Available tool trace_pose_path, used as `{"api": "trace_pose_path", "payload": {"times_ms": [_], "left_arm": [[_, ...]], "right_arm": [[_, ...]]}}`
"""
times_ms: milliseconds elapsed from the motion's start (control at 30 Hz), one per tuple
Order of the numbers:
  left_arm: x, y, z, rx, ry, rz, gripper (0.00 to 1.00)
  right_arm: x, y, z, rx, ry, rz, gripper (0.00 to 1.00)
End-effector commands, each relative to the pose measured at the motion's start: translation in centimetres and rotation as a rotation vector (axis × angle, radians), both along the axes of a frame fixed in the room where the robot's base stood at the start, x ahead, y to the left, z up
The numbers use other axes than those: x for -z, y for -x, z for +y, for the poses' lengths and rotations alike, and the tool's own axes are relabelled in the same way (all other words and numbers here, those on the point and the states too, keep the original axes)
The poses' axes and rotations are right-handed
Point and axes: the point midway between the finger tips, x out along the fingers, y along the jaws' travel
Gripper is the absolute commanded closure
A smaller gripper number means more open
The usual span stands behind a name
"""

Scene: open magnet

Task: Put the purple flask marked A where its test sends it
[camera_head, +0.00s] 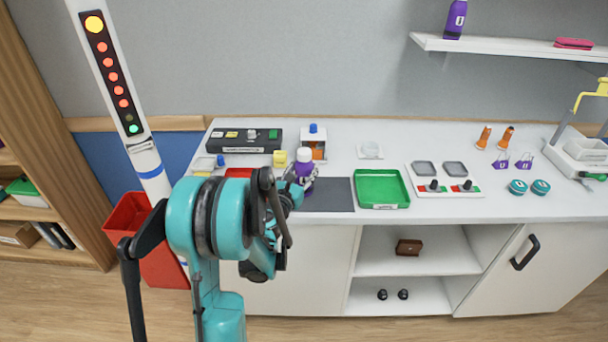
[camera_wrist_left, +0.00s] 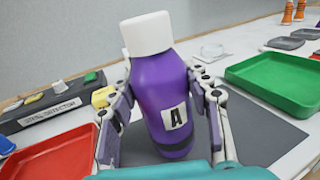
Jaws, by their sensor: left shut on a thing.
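The purple flask marked A (camera_wrist_left: 165,100) has a white cap and a black band low on its body. It stands about upright between the fingers of my left gripper (camera_wrist_left: 160,88), which is shut on it. In the head view the flask (camera_head: 305,172) shows just beyond my left gripper (camera_head: 292,188), at the left end of the dark grey mat (camera_head: 332,196). I cannot tell whether its base touches the mat. A green tray (camera_head: 381,206) lies right of the mat. A red tray (camera_wrist_left: 62,155) lies left of it, mostly hidden by my arm in the head view.
A black labelled box (camera_head: 240,147) and a white-and-orange device (camera_head: 313,150) stand behind. A signal pole (camera_head: 118,85) and red bin (camera_head: 127,213) stand left. A switch panel (camera_head: 446,181) and small purple flasks (camera_head: 501,161) are right. Another purple bottle (camera_head: 455,20) stands on the shelf.

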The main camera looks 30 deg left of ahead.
Motion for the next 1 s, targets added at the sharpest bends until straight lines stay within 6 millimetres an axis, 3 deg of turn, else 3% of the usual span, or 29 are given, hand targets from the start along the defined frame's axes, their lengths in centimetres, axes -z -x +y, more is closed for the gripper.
{"api": "trace_pose_path", "payload": {"times_ms": [367,400,467,500,867,1000], "left_arm": [[0.7,0.0,0.0,0.000,0.000,0.000,0.89],[0.8,0.0,0.0,0.000,0.000,0.000,0.49],[0.7,0.0,0.0,0.000,0.000,0.000,0.33],[0.7,0.0,0.0,0.000,0.000,0.000,0.31],[0.2,0.0,0.0,0.000,0.000,0.000,0.31],[0.2,2.2,-0.4,-0.001,0.000,0.000,0.31]], "right_arm": [[0.5,0.0,0.0,0.000,0.000,0.000,0.60],[0.6,0.0,0.0,0.000,0.000,0.000,0.60],[0.5,0.0,0.0,0.000,0.000,0.000,0.60],[0.5,0.0,0.0,0.000,0.000,0.000,0.60],[0.0,0.0,0.0,0.000,0.000,0.000,0.60],[-0.3,0.0,0.0,0.000,0.000,0.000,0.60]]}}
